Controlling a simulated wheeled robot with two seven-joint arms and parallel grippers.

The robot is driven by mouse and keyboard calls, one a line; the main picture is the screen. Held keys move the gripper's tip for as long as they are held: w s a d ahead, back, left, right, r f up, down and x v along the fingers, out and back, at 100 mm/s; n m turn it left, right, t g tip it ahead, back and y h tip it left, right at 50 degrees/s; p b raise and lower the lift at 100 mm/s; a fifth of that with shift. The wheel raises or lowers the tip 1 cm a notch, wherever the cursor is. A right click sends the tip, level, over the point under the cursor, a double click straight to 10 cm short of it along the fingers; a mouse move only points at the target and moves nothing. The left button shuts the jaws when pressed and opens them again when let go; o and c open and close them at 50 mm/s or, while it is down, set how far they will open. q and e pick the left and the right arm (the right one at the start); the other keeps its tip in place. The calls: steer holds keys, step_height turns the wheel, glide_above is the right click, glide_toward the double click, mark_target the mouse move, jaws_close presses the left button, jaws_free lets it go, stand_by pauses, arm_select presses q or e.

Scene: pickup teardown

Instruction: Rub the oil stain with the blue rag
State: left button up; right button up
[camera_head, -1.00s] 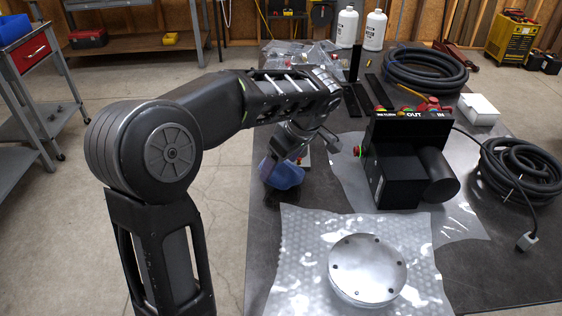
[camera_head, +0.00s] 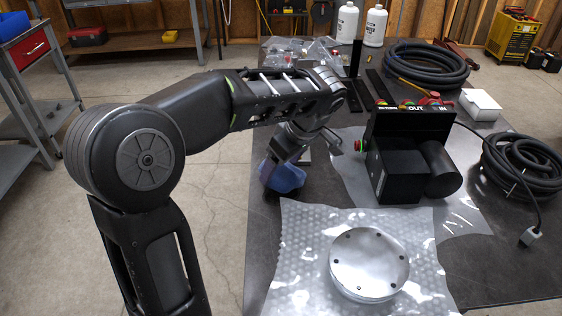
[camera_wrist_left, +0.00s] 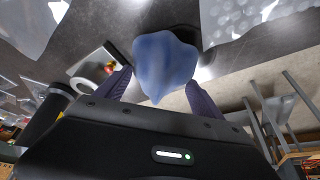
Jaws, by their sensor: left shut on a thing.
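The blue rag (camera_head: 283,176) is bunched in my left gripper, low at the left edge of the dark table (camera_head: 466,272). In the left wrist view the rag (camera_wrist_left: 164,62) hangs between the two fingers of my left gripper (camera_wrist_left: 160,88), which is shut on it. A dark patch (camera_wrist_left: 187,35) shows at the rag's edge in the wrist view, and it may be the oil stain. The rag hides part of it. I cannot tell whether the rag touches the table. My right gripper is not in view.
A round metal plate (camera_head: 369,262) lies on bubble wrap (camera_head: 300,235) just in front of the rag. A black box unit (camera_head: 398,180) stands to the right on clear film. Coiled black hoses (camera_head: 425,68) and two white bottles (camera_head: 346,25) are farther back.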

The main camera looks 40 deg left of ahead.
mark_target(279, 185)
arm_select(q)
steer(key=shift+s+d, duration=0.35)
steer(key=shift+s, duration=0.1)
steer(key=shift+s+d+f+b, duration=0.15)
steer(key=shift+s+d+b, duration=0.3)
steer(key=shift+s+b, duration=0.2)
steer(key=shift+s+d+b, duration=0.35)
steer(key=shift+s+d, duration=0.1)
steer(key=shift+s, duration=0.1)
steer(key=shift+s+d, duration=0.15)
steer(key=shift+s, duration=0.1)
steer(key=shift+s+d+f+b, duration=0.15)
steer(key=shift+s+d+b, duration=0.5)
steer(key=shift+s, duration=0.1)
steer(key=shift+s+d, duration=0.45)
steer(key=shift+s, duration=0.2)
